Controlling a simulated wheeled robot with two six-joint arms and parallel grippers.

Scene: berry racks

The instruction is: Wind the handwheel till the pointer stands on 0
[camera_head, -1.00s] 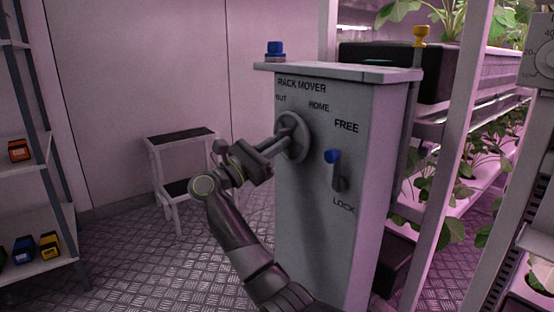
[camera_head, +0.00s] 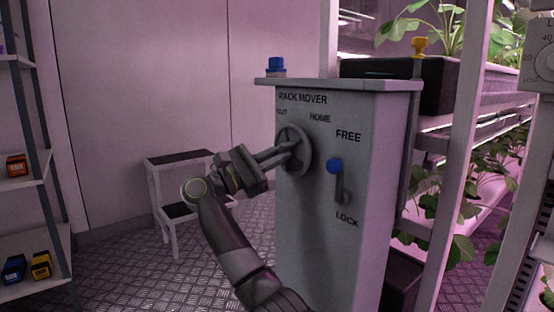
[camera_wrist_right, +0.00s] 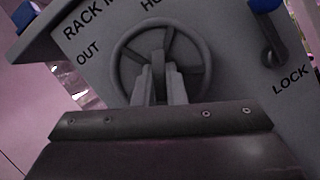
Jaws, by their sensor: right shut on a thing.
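The grey round handwheel (camera_head: 305,164) is on the front of a grey cabinet marked RACK MOVER (camera_head: 328,215), under the words OUT and HOME. My right gripper (camera_head: 288,148) reaches it from the left. In the right wrist view, its two fingers (camera_wrist_right: 160,88) are shut on a bar near the middle of the handwheel (camera_wrist_right: 203,70). A dial (camera_head: 545,55) with a 40 and a 20 is cut off at the right edge; I cannot read its pointer or see a 0. My left gripper is out of view.
A blue-knobbed lever (camera_head: 337,180) points up toward FREE, with LOCK below. A blue knob (camera_head: 276,65) stands on the cabinet top. A step stool (camera_head: 165,205) is behind my arm. Shelves (camera_head: 40,185) with small boxes are left, plant racks right.

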